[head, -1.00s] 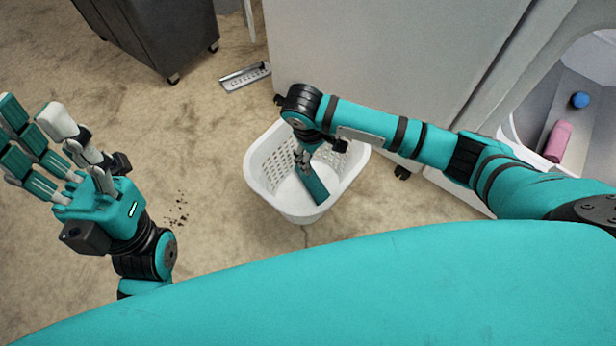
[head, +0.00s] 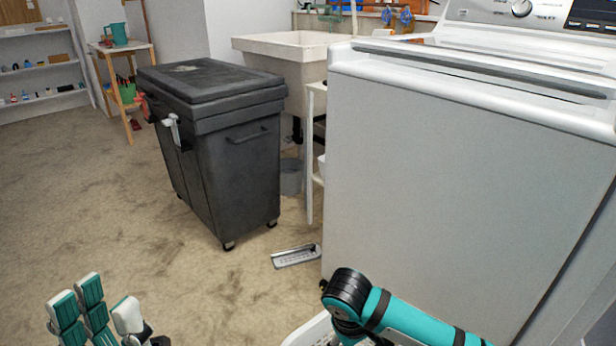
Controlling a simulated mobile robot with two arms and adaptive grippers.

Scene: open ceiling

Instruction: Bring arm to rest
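My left gripper (head: 104,306), a teal and white hand with its fingers spread upward, shows at the bottom left. It is open and empty, in front of bare floor. Its palm and wrist are below the picture edge. My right arm (head: 400,318) comes in at the bottom right, in front of the washing machine. Its black joint is above the rim of a white basket (head: 312,332). The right gripper itself is out of view.
A large white washing machine (head: 450,190) stands close on the right. A dark grey wheeled bin (head: 235,160) stands ahead, with a utility sink (head: 290,50) behind it. A small grey slotted object (head: 297,256) lies on the floor. The carpet on the left is clear.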

